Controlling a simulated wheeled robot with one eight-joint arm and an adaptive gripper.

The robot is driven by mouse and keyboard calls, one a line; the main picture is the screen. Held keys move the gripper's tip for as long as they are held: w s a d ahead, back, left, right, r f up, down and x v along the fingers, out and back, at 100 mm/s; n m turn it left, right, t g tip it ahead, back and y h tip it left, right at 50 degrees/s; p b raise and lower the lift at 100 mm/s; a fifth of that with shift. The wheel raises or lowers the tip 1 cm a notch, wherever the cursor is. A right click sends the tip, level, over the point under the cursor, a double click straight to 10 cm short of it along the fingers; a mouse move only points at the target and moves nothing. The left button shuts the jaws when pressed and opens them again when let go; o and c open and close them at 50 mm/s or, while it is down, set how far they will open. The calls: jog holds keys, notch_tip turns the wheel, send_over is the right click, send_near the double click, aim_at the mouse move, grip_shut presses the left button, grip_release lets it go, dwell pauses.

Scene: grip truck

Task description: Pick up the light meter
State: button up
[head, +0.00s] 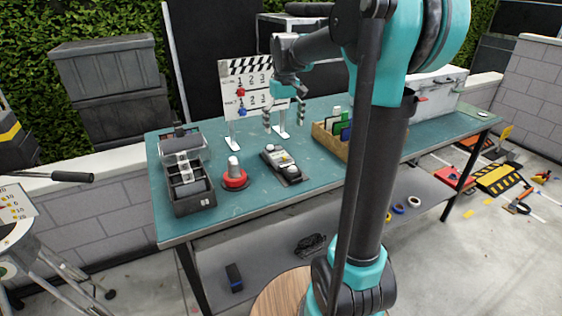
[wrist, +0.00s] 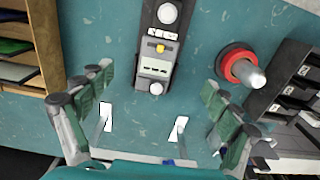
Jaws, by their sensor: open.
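The light meter appears to be the long dark device (head: 284,164) with a pale face, lying on the green table. In the wrist view it (wrist: 155,69) shows white round domes, a small display and a yellow button, at the top centre. My gripper (head: 284,120) is open and empty, above the table behind the device in the head view. In the wrist view the fingers of my gripper (wrist: 157,80) stand wide apart, left and right of the device's near end. No contact shows.
A red-based white-topped object (head: 235,178) and a black compartment rack (head: 188,190) stand left of the device. A clapperboard (head: 247,88) stands behind. A wooden box (head: 328,142) with coloured items stands to the right. The green table top (head: 255,205) is clear in front.

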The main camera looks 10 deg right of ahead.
aim_at(285, 157)
notch_tip(285, 157, down, 8)
jog(key=shift+r, duration=0.1)
jog(key=shift+s+d+f, duration=0.1)
jog(key=shift+s+f, duration=0.05)
jog(key=shift+f, duration=1.2)
jog(key=shift+s+f, duration=0.15)
jog(key=shift+f, duration=1.2)
jog(key=c, duration=1.5)
jog(key=shift+r, duration=0.1)
notch_tip(285, 157, up, 20)
jog(key=shift+f, duration=0.1)
